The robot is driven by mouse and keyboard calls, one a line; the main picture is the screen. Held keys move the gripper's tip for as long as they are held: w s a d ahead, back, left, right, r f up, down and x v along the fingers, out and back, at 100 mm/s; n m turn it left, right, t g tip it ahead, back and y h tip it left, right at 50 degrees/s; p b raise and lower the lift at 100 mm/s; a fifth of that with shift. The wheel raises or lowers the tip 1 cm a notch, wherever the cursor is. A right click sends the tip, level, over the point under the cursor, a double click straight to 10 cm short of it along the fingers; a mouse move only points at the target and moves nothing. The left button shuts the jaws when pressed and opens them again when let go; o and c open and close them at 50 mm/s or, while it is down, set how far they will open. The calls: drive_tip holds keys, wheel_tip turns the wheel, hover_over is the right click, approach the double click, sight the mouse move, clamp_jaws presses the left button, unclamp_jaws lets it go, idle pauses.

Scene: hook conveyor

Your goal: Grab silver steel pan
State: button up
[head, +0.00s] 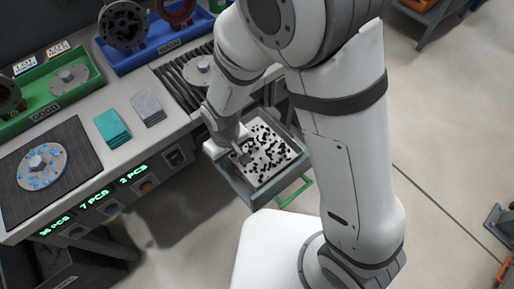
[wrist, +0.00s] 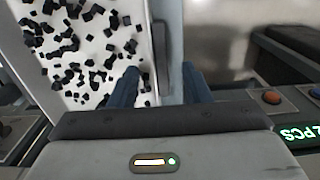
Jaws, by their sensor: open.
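A square grey metal pan (head: 243,187) with a pale floor and many small black pieces sits beside the counter in the head view; I take it as the steel pan. My gripper (head: 240,154) is open at its left side, pointing down. In the wrist view the pan's side wall (wrist: 175,30), with a dark slot, runs between the two blue-grey fingers of my gripper (wrist: 160,86). The left finger is over the pan's inside, the right one outside. I cannot tell whether either touches the wall.
The counter (head: 178,139) carries a green bin (head: 45,118), a blue bin (head: 160,52), teal cloths (head: 112,126) and a round flange with blue bits (head: 40,168). Lit piece counters line its front edge. A green handle (head: 296,191) sticks out at the pan's near side.

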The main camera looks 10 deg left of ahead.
sight(230, 162)
wheel_tip(230, 162, down, 4)
drive_tip(key=shift+w+f, duration=0.1)
drive_tip(key=shift+c, duration=0.3)
drive_tip(key=shift+a, duration=0.1)
clamp_jaws()
